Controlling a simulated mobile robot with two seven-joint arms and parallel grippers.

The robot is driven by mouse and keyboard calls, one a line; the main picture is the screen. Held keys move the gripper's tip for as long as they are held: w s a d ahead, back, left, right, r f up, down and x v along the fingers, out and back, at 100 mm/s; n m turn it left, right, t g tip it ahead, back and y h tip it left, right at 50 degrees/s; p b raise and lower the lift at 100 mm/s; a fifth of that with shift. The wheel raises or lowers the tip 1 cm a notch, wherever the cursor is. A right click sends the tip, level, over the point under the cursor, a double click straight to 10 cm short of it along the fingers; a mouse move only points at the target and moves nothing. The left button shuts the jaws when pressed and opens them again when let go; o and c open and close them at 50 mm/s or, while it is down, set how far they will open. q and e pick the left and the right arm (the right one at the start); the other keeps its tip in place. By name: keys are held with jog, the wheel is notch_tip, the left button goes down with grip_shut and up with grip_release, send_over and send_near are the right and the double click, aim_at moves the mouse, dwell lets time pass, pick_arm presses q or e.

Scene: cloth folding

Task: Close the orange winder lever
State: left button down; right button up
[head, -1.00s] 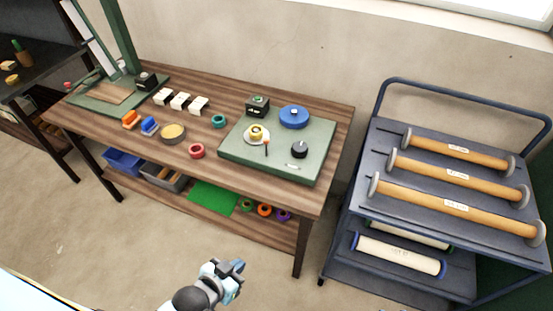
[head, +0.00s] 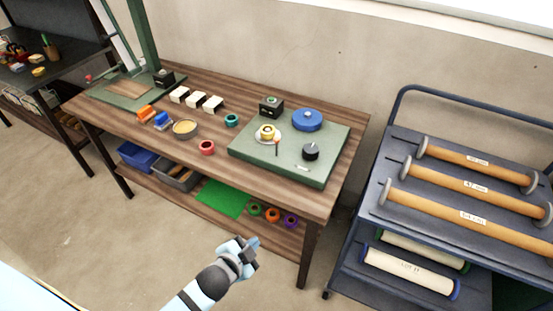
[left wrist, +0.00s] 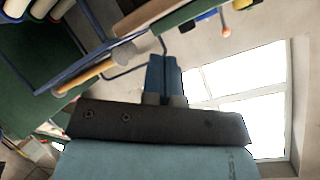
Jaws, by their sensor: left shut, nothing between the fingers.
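On the green board (head: 250,157) on the table, a winder with a white disc and yellow centre (head: 267,132) has a thin lever (head: 277,147) beside it, small in the head view. The lever's exact position is too small to tell. A small orange knob (left wrist: 227,32) shows near the top of the left wrist view; I cannot tell if it is the lever's. My left gripper (head: 252,243) is shut and empty, in front of the table and well apart from the winder. Its fingers (left wrist: 164,75) are together in the left wrist view. My right gripper is not in view.
A cart with rolls (head: 400,146) stands right. The floor before the table is open.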

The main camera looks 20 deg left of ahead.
pick_arm(q)
jog(key=w+a+r+m+t+y+b, duration=0.1)
jog(key=w+m+t+b, duration=0.2)
jog(key=w+m+b, duration=0.2)
jog(key=w+a+m+t+y+b, duration=0.1)
jog(key=w+m+b, duration=0.3)
jog(key=w+m, duration=0.6)
jog(key=w+a+t, duration=0.1)
jog(key=w, duration=0.2)
jog(key=shift+w+a+r+m+t+b, duration=0.2)
jog(key=shift+a+r+m+t+b, duration=0.05)
jog(key=shift+r+m+t+b, duration=0.15)
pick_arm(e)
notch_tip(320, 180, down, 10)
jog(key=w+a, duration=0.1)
pick_arm(q)
jog(key=shift+w, duration=0.1)
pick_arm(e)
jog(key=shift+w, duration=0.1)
